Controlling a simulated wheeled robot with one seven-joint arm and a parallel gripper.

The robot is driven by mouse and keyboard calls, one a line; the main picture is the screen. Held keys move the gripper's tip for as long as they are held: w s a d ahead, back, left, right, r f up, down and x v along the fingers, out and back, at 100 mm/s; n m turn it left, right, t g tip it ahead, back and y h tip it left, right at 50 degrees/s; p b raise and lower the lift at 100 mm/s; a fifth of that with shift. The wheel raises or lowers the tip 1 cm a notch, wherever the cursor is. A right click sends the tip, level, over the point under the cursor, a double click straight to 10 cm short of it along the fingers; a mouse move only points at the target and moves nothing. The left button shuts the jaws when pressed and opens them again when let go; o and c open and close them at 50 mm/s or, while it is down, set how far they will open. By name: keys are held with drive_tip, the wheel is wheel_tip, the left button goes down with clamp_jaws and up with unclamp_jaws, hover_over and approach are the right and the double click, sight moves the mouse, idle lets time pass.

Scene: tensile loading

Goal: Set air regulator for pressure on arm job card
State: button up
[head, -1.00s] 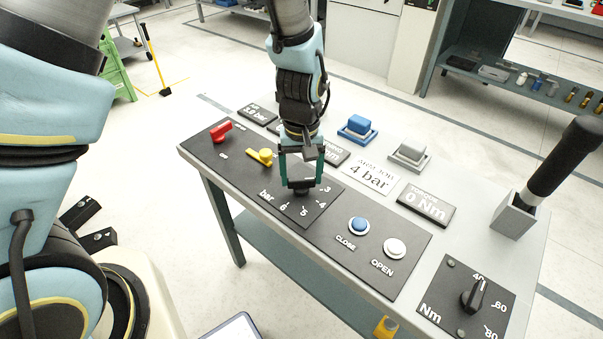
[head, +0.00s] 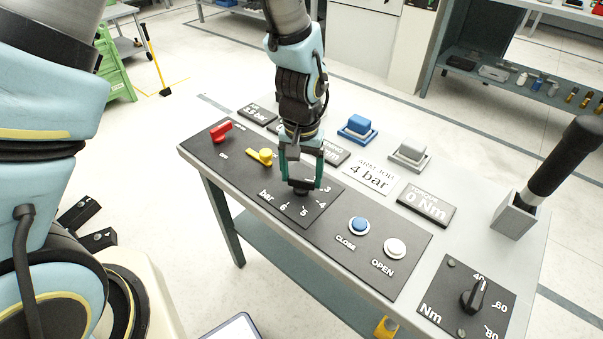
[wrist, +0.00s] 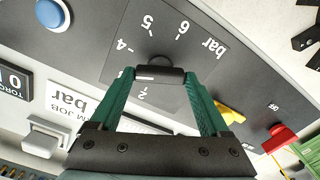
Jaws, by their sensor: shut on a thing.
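The air regulator is a black dial plate (head: 302,213) marked in bar, with 3, 4, 5 and 6 readable in the head view. My gripper (head: 302,185) points down over it, its green fingers shut on the dark regulator knob (wrist: 160,75). In the wrist view the knob sits between the fingertips, with a short white mark on it; the fingers partly cover the scale. The arm job card (head: 369,175) reads 4 bar. A small black display (head: 257,111) at the back left reads about 3.5 bar, though its digits are small.
On the same bench are a red handle (head: 221,131), a yellow handle (head: 262,156), a blue CLOSE button (head: 358,225) and a white OPEN button (head: 395,248). A torque display (head: 425,207) reads 0 Nm. A Nm dial (head: 473,296) is at the front right.

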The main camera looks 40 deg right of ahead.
sight(301, 179)
drive_tip(key=o, duration=1.2)
drive_tip(key=shift+r, duration=0.1)
wheel_tip(301, 179, up, 11)
drive_tip(key=shift+f+b, duration=0.15)
drive_tip(key=shift+b, duration=0.55)
drive_tip(key=w+a+r+n, duration=0.1)
drive_tip(key=w+a+n, duration=0.2)
drive_tip(key=w+a, duration=0.55)
drive_tip(key=w+a+n, duration=0.1)
drive_tip(key=a+n, duration=0.1)
drive_tip(key=a, duration=0.7)
drive_tip(key=w+a+r+n+t, duration=0.1)
drive_tip(key=w+a+n, duration=0.1)
drive_tip(key=a, duration=0.7)
drive_tip(key=w+a+r+n, duration=0.1)
drive_tip(key=a+n, duration=0.1)
drive_tip(key=a, duration=0.7)
drive_tip(key=shift+w+t, duration=0.2)
drive_tip(key=shift+t, duration=0.1)
